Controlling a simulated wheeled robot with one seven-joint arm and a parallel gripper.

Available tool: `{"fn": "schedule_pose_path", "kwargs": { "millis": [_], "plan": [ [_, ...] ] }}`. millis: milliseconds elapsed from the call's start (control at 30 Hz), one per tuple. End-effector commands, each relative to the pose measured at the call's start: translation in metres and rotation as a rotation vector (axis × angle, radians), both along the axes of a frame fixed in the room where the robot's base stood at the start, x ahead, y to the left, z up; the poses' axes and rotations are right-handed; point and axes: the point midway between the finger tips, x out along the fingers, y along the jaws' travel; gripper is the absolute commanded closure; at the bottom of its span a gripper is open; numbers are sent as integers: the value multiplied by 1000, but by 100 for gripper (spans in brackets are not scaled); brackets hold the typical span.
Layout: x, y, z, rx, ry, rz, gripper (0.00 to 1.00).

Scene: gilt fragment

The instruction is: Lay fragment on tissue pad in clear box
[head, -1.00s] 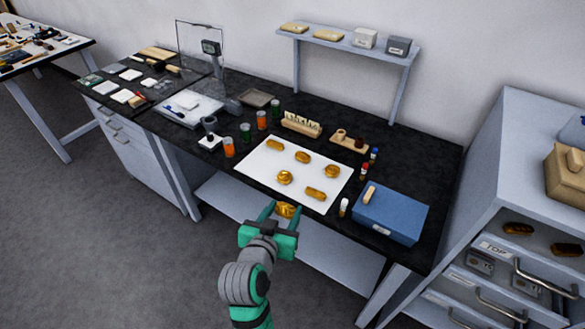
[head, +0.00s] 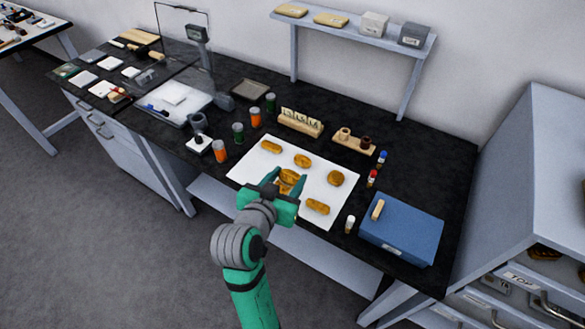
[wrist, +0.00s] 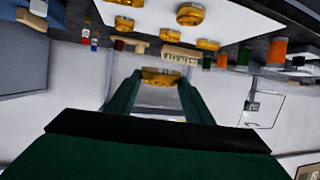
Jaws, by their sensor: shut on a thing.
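A gold-coloured fragment (wrist: 162,77) is pinched between the fingertips of my gripper (wrist: 161,80) in the wrist view. In the head view my gripper (head: 284,186) is over the near edge of the white sheet, the held fragment partly hidden by its fingers. A white pad (head: 174,94) lies in what looks like a shallow clear box (head: 163,115) to the left on the bench. A clear upright panel (head: 180,45) stands behind it. My gripper is well to the right of the box.
Several other gold fragments (head: 336,178) lie on the white sheet (head: 247,172). Orange (head: 220,151) and green jars and a small stand (head: 199,135) are between sheet and box. A blue case (head: 402,230) is at right. A shelf (head: 352,28) is above.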

Motion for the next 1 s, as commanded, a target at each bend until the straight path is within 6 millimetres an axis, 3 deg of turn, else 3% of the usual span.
{"fn": "schedule_pose_path", "kwargs": {
  "millis": [300,500,867,1000],
  "plan": [
    [68,-8,-31,1,3,4,74],
    [94,-16,-65,-1,4,0,74],
    [114,-20,-89,0,1,0,74],
    [115,-20,-107,0,4,1,74]
  ]
}}
